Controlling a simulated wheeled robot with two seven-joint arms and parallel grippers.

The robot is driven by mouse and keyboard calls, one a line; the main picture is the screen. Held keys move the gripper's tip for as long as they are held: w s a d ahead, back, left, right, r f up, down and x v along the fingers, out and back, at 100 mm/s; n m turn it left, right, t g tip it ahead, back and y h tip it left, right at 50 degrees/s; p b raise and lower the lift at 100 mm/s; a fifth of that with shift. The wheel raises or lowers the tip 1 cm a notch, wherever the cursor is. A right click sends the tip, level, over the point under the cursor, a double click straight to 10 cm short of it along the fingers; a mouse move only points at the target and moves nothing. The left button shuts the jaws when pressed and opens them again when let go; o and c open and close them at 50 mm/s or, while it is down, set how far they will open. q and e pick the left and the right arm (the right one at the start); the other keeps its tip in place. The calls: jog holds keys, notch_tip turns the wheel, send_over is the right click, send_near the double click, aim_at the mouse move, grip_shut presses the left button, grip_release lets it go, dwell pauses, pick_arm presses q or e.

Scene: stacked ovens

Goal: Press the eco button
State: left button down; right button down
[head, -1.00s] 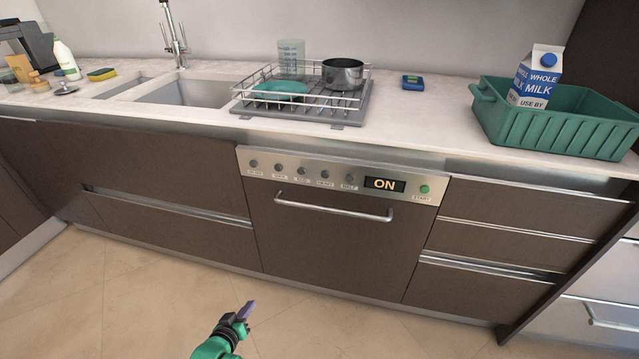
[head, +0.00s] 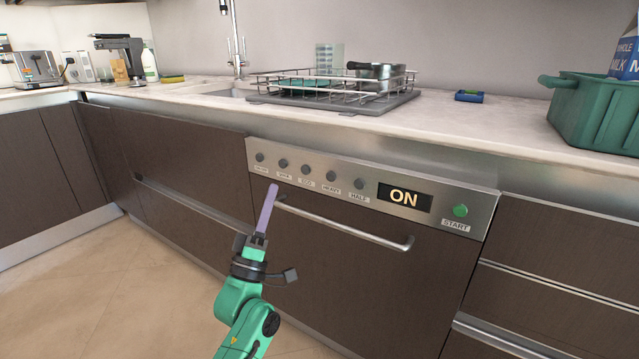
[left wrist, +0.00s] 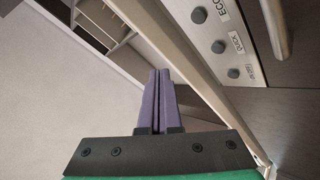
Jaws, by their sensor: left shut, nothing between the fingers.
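The eco button (head: 306,169) is a small round dark knob on the dishwasher's steel panel (head: 345,178), third from the left, with an ECO label below it. It also shows in the left wrist view (left wrist: 198,15), at the top right. My left gripper (head: 272,188) is shut and empty, its purple fingers pointing up. In the head view its tips show just below the panel's lower edge, left of and lower than the eco button. In the left wrist view the closed fingers (left wrist: 159,75) are apart from the button. My right gripper is out of view.
Similar knobs flank the eco button; the display (head: 404,198) reads ON, and a green start button (head: 460,211) is at right. The dishwasher handle (head: 345,226) sticks out below the panel. The counter (head: 480,125) overhangs above, holding a dish rack (head: 335,96) and a green crate (head: 600,112).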

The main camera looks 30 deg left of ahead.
aim_at(305, 170)
pick_arm(q)
jog(key=shift+a, duration=0.1)
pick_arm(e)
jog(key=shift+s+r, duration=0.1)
